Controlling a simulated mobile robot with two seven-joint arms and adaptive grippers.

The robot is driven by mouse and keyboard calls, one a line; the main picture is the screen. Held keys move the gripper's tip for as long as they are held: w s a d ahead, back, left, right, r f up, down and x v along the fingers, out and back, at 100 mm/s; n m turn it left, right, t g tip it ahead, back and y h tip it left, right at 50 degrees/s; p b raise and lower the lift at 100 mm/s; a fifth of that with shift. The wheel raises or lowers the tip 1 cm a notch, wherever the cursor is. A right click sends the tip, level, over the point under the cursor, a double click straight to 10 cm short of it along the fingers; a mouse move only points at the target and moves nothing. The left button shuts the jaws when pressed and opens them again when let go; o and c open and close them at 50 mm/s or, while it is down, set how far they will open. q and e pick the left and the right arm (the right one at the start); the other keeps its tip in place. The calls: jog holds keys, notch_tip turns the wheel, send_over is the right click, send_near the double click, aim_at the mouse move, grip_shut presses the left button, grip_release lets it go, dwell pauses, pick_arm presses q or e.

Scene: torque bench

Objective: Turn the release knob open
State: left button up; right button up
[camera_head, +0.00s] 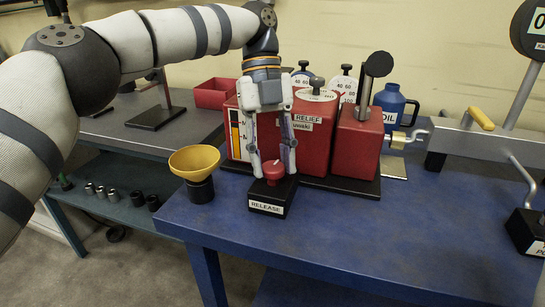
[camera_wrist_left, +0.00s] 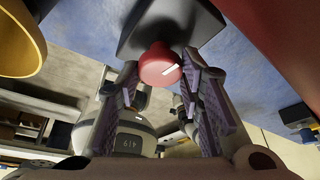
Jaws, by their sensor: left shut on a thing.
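The red release knob (camera_head: 273,170) sits on a black base labelled RELEASE (camera_head: 268,208) near the front edge of the blue bench. My left gripper (camera_head: 273,165) reaches down from above with its fingers on either side of the knob, shut on it. In the left wrist view the red knob (camera_wrist_left: 160,66) shows between the fingertips, with a pale mark on its face and the dark base (camera_wrist_left: 172,25) behind it. My right gripper is in neither view.
A yellow funnel (camera_head: 195,160) on a black stand is just left of the base. Red machine housings (camera_head: 355,140) with gauges stand close behind. A blue oil jug (camera_head: 392,105) and a metal vise-like beam (camera_head: 470,140) are to the right.

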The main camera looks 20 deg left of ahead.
pick_arm(q)
jog(key=shift+n, duration=0.3)
dwell(0.4)
jog(key=o, duration=1.2)
jog(key=shift+c, duration=0.2)
